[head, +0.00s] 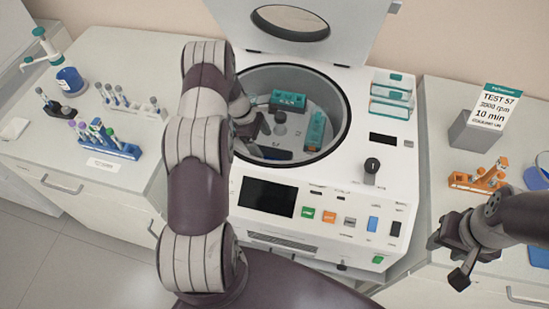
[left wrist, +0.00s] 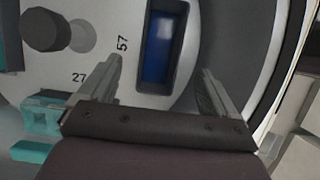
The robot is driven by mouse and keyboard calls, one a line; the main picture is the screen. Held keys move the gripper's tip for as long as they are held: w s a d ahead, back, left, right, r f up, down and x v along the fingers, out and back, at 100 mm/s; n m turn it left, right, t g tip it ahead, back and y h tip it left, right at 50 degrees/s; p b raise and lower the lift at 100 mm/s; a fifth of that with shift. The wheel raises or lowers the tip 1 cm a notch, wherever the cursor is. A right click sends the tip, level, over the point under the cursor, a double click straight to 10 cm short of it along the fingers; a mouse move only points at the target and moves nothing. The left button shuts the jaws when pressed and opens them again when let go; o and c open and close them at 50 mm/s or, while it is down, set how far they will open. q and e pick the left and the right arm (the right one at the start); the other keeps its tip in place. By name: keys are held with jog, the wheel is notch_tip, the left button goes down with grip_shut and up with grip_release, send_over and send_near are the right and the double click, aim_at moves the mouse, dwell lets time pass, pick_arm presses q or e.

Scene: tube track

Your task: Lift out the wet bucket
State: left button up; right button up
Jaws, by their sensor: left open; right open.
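The centrifuge (head: 330,180) stands with its lid up and its round chamber open. In the left wrist view, a dark rectangular frame with a blue inside (left wrist: 158,42) lies in the rotor near the printed number 57. It may be the wet bucket; I cannot be sure. Two teal buckets (head: 290,100) (head: 315,131) show in the chamber in the head view. My left gripper (head: 262,122) is open and empty inside the chamber; in the left wrist view its fingers (left wrist: 162,70) point toward the blue-floored frame. My arm hides the chamber's left part. My right gripper (head: 447,262) is open and empty at the right counter.
Teal-topped clear boxes (head: 390,95) are stacked on the centrifuge's right deck. A blue tube rack (head: 110,144) is on the left counter. The chamber rim (head: 347,125) surrounds my left gripper.

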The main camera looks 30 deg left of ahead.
aim_at(267, 150)
pick_arm(q)
jog(key=shift+d+f+p, duration=0.8)
jog(key=shift+f+p, duration=0.1)
jog(key=shift+f, duration=0.15)
jog(key=f, duration=0.2)
jog(key=shift+w+d+f, duration=0.1)
jog(key=shift+w+f, duration=0.1)
jog(key=shift+f, duration=0.25)
jog(key=shift+d, duration=0.1)
jog(key=shift+c, duration=1.3)
jog(key=c, duration=0.9)
jog(key=shift+o, duration=0.2)
